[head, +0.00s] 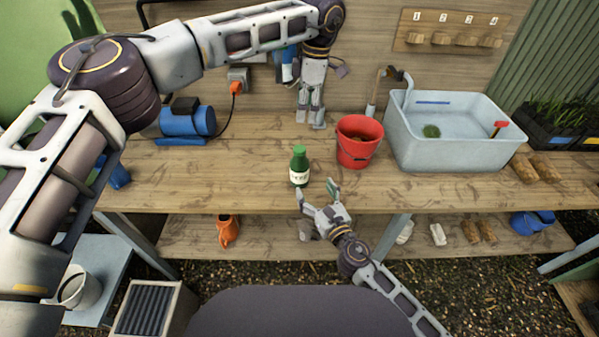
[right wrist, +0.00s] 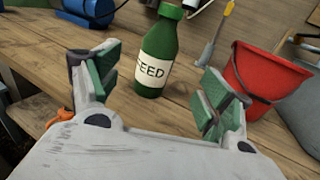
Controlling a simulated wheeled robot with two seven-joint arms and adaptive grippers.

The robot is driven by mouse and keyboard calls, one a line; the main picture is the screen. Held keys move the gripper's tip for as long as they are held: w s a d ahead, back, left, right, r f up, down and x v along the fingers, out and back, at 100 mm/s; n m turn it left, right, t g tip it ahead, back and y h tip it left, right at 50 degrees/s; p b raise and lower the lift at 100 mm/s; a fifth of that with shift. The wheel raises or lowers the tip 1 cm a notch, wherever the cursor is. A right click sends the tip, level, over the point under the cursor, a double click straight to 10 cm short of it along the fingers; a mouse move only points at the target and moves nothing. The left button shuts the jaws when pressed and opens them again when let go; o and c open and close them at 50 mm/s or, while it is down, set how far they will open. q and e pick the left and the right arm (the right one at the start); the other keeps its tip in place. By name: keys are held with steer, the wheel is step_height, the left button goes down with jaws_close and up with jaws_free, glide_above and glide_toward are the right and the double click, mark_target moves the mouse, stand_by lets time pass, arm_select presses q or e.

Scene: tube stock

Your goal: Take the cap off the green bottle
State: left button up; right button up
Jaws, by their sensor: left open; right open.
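The green bottle (head: 299,168) stands upright on the wooden bench near its front edge, with a pale label. In the right wrist view the bottle (right wrist: 157,55) has a label reading "FEED", and a green cap (right wrist: 171,11) shows at the top edge, cut off by the frame. My right gripper (head: 317,190) is open and empty, just in front of the bottle and lower right of it. Its padded fingers (right wrist: 157,88) stand either side of the bottle in that view, apart from it. My left gripper (head: 310,119) is open, pointing down above the back of the bench, behind the bottle.
A red bucket (head: 359,144) stands right of the bottle, with a grey tub (head: 455,150) beyond it. A blue cylindrical machine (head: 188,121) sits at the left back. The bench (head: 230,180) is clear left of the bottle.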

mark_target(299, 163)
steer(key=shift+x, duration=6.5)
jaws_close()
